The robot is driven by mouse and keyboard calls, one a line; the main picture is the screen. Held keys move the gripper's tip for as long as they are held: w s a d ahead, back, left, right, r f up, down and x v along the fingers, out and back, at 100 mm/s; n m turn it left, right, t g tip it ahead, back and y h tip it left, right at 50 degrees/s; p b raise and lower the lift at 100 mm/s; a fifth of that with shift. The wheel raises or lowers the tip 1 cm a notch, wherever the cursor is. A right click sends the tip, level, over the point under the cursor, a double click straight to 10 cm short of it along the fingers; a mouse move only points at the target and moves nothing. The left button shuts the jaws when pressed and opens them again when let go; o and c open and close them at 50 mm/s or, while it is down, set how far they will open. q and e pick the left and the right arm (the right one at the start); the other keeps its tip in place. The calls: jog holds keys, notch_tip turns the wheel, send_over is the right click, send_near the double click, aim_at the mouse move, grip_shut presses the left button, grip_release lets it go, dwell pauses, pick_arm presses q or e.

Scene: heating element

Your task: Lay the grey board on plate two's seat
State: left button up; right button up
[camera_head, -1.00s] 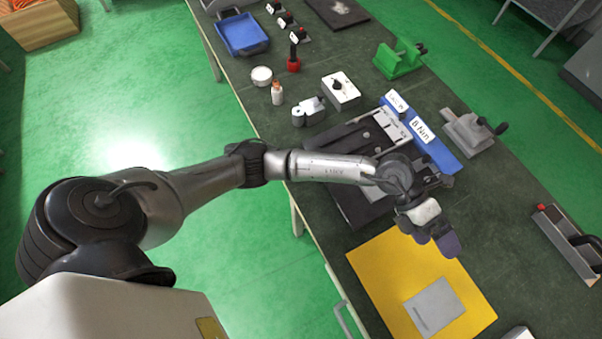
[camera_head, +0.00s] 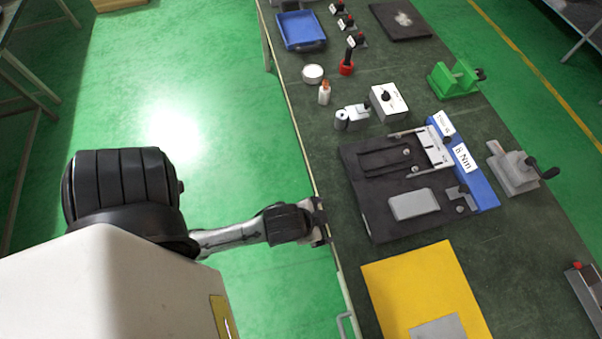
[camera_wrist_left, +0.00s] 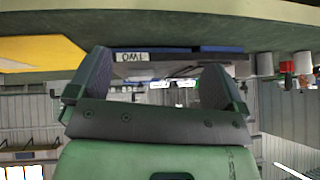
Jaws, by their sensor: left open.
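A light grey board (camera_head: 413,204) lies on the near part of the black fixture (camera_head: 370,222), apart from my gripper. From this angle I cannot tell whether it is fully down in a seat. Another grey flat rectangle (camera_head: 438,328) lies on the yellow mat (camera_head: 400,275), cut off by the lower picture edge. My left gripper (camera_head: 320,222) is at the bench's left edge, left of the fixture, open and empty. In the left wrist view its open fingers (camera_wrist_left: 157,70) face a plate edge labelled TWO (camera_wrist_left: 131,57), upside down. My right gripper is out of view.
Bare bench lies right of the yellow mat.

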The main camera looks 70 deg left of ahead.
pick_arm(q)
jog(key=s+f+g, duration=0.1)
jog(key=s+g, duration=0.2)
jog(key=s, duration=0.4)
jog(key=shift+s+f+g+h, duration=0.3)
jog(key=shift+h, duration=0.1)
